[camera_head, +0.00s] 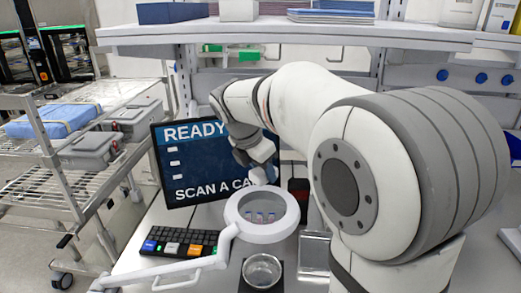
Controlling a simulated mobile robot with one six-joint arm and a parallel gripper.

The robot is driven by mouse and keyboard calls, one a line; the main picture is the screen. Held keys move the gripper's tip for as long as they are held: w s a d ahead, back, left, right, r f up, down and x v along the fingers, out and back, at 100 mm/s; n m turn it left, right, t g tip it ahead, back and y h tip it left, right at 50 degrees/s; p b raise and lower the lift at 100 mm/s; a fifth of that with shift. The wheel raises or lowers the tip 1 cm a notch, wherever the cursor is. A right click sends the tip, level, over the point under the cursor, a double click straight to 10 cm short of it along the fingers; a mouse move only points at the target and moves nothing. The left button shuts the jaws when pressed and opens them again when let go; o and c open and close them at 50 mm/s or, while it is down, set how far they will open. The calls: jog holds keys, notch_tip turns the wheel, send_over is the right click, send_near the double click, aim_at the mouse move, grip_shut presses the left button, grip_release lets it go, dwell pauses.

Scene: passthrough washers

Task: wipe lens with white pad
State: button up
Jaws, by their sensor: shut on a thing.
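The lens (263,209) is the round glass of a magnifier with a thick white ring, on a white jointed arm over the desk. Small coloured things show through the glass. My gripper (262,171) is just behind the ring's upper edge, small and partly hidden by my wrist. It is shut on a small white piece (263,177), which looks like the white pad. The pad is at or just above the far rim; I cannot tell whether it touches.
A monitor (182,170) stands behind, left of the lens. A keyboard (180,243) lies in front of it. A clear round dish (262,270) sits on a dark base below the lens. A shelf (290,33) spans above. My arm fills the right.

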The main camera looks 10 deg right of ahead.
jog(key=shift+s+r+p, duration=0.1)
jog(key=shift+r+p, duration=0.25)
jog(key=shift+r, duration=1.2)
